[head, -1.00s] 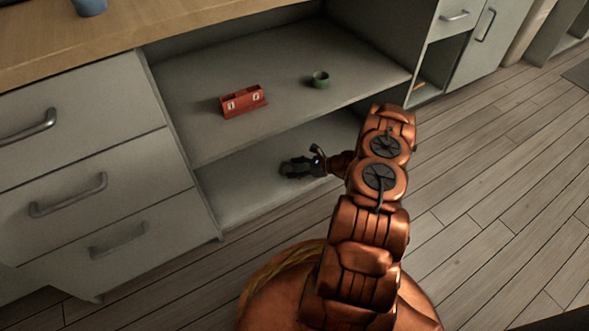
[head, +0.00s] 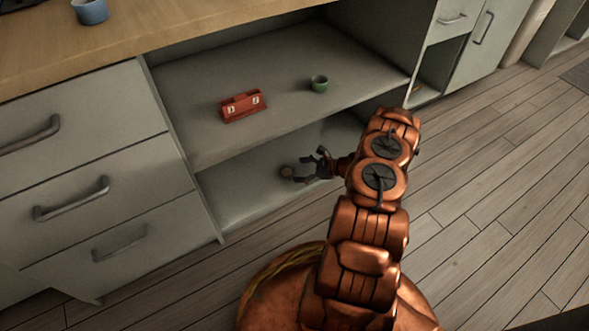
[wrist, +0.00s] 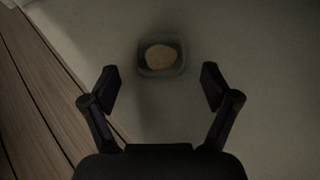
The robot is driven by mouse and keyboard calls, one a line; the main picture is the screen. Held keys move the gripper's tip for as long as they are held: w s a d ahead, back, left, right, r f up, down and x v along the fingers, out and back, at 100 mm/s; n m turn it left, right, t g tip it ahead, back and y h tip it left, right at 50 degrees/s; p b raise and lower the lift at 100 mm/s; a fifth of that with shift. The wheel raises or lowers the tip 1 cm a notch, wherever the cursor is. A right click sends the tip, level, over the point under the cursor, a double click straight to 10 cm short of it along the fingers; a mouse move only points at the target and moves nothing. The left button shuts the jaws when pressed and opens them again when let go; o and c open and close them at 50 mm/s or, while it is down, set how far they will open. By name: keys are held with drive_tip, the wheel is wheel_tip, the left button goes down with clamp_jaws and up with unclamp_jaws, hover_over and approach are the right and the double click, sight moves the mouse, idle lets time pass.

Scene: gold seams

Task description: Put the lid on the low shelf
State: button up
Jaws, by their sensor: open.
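The lid (head: 287,172) is a small dark piece with a tan round middle. It lies on the low shelf (head: 235,200), the lower board of the open cabinet. In the wrist view the lid (wrist: 161,58) has a squarish dark outline and lies flat, just ahead of the fingertips. My gripper (head: 309,168) reaches in over the low shelf from the right. In the wrist view my gripper (wrist: 160,82) is open and empty, its two fingers spread and apart from the lid.
On the upper shelf (head: 190,90) stand a red box (head: 243,106) with pale marks and a green cup (head: 319,83). A blue cup (head: 90,11) is on the wooden counter (head: 200,12). Drawers (head: 80,155) flank the cabinet at left. Wooden floor (head: 480,190) is clear at right.

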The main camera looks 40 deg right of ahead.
drive_tip(key=p+v, duration=0.3)
drive_tip(key=v, duration=0.6)
idle(0.4)
